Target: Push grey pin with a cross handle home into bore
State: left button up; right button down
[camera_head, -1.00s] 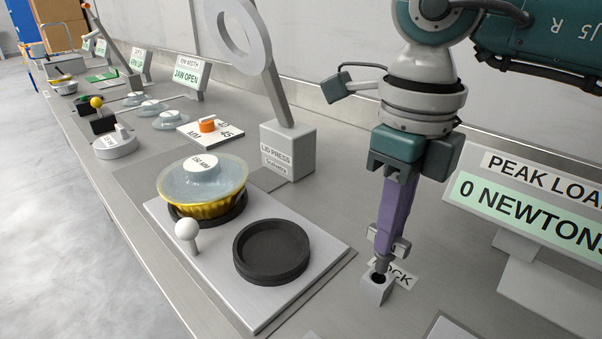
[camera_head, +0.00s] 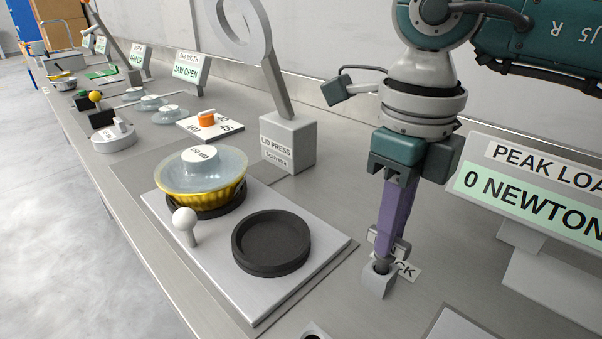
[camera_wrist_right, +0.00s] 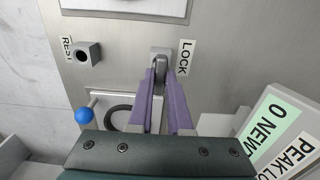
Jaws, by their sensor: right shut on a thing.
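My right gripper (camera_head: 391,238) points down with its purple fingers shut on the grey pin (camera_head: 382,265), by the cross handle, which is partly hidden between and behind the fingers. The pin's lower end meets the top of the small grey block with the bore (camera_head: 377,284), beside the LOCK label. The tip seems to be inside the bore; how deep is hidden. In the right wrist view the pin (camera_wrist_right: 160,73) shows between the fingertips, over the lock block (camera_wrist_right: 161,51). My left gripper is not in view.
A press plate (camera_head: 325,262) holds a black ring seat (camera_head: 271,243) and a yellow cup (camera_head: 203,199) under a clear lid. A white ball knob (camera_head: 184,219) stands in front. The PEAK LOAD sign (camera_head: 545,190) reads 0 newtons at right. A REST block (camera_wrist_right: 87,53) has an empty hole.

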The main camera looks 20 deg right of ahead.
jog(key=shift+f+b, duration=0.9)
jog(key=shift+f, duration=0.2)
jog(key=c, duration=0.8)
grip_release()
jog(key=shift+o, duration=0.2)
jog(key=shift+r, duration=0.1)
notch_tip(320, 180, up, 10)
jog(key=shift+f+p, duration=0.1)
jog(key=shift+p, duration=0.2)
